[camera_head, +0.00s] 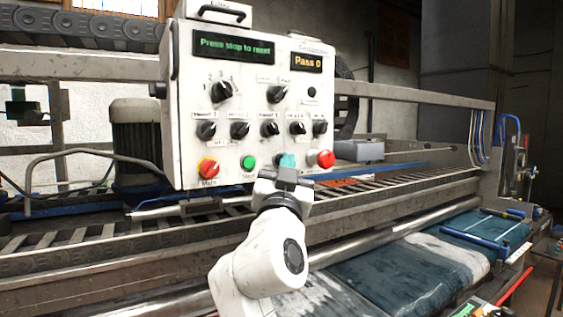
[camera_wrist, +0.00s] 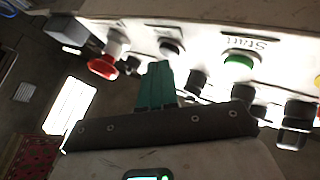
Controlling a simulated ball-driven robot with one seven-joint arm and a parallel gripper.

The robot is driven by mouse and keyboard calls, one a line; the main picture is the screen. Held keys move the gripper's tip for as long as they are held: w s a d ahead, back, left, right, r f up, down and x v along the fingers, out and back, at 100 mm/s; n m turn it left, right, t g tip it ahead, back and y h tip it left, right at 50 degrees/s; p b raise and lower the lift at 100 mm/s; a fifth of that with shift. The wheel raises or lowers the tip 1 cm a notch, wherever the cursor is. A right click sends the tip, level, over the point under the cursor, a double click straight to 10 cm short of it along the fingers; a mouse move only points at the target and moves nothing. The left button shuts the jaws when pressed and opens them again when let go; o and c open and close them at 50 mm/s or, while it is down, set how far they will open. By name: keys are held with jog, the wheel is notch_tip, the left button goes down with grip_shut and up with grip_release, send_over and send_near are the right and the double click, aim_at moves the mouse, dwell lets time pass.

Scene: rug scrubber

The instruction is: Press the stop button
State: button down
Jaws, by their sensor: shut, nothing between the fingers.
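A white control panel (camera_head: 250,110) faces me, and its green display (camera_head: 233,47) reads "Press stop to reset". A green start button (camera_head: 248,162) and a red mushroom button (camera_head: 325,159) sit on its lower row. My gripper (camera_head: 287,160) is shut and empty, its teal fingers in front of the panel between those two, hiding what is behind. In the wrist view, my gripper's fingertips (camera_wrist: 158,65) point toward a black button (camera_wrist: 171,48) between the green button (camera_wrist: 239,60) and the red one (camera_wrist: 103,66); its label is unreadable. I cannot tell whether they touch.
A red and yellow main switch (camera_head: 208,168) is at the panel's lower left. Several black knobs (camera_head: 269,128) stick out above the button row. A roller conveyor (camera_head: 390,188) runs behind and below the panel, with a wet blue rug (camera_head: 400,262) at the right.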

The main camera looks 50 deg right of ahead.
jog(key=shift+w+d+b, duration=0.1)
jog(key=shift+w+b, duration=0.3)
dwell(0.4)
dwell(0.4)
jog(key=shift+s+a, duration=0.2)
jog(key=shift+s, duration=0.6)
jog(key=s, duration=0.2)
jog(key=s+a, duration=0.1)
jog(key=s, duration=0.1)
jog(key=shift+s+a+p, duration=0.2)
jog(key=shift+s+p, duration=0.1)
jog(key=shift+s, duration=0.1)
jog(key=shift+f, duration=0.1)
dwell(0.5)
